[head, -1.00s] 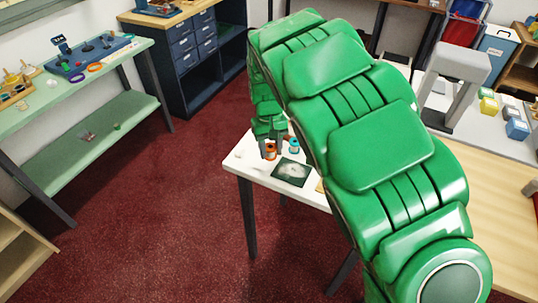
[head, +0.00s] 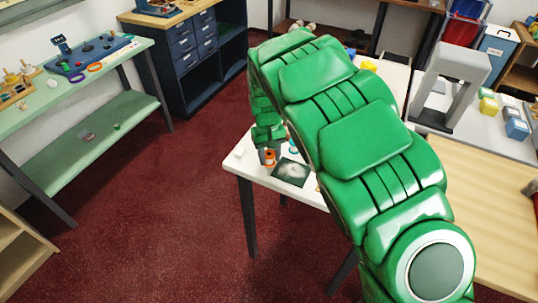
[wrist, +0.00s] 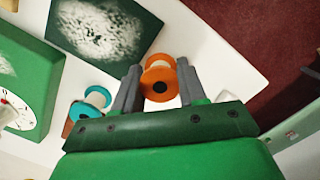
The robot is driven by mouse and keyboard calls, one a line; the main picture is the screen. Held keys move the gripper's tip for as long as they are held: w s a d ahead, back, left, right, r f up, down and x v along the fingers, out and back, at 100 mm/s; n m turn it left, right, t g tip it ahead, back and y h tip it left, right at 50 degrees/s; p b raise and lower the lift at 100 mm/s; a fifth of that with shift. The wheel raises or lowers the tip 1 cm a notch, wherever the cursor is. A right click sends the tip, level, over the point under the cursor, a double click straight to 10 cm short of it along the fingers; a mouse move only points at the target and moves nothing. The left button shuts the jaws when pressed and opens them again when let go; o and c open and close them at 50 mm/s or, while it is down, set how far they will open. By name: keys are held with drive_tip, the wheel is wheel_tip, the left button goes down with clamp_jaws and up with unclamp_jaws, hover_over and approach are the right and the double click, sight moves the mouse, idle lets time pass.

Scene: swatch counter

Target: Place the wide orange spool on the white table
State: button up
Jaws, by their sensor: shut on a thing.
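My gripper (head: 268,147) is over the near left part of the white table (head: 250,168). In the wrist view, my gripper (wrist: 158,78) is shut on the orange spool (wrist: 158,62), with one grey finger on each side. The spool also shows in the head view (head: 269,159), below my gripper at the tabletop. I cannot tell whether its base touches the table. The white table (wrist: 225,60) lies beneath it in the wrist view.
A teal spool (wrist: 98,97) stands left of my gripper in the wrist view. A dark green mat with a pale pattern (head: 291,172) lies beside the orange spool. A small white object (head: 238,153) is near the table's left edge. Bare tabletop lies right of the spool in the wrist view.

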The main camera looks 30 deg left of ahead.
drive_tip(key=shift+f, duration=0.1)
drive_tip(key=o, duration=1.1)
wheel_tip(320, 180, up, 12)
drive_tip(key=w+a, duration=0.1)
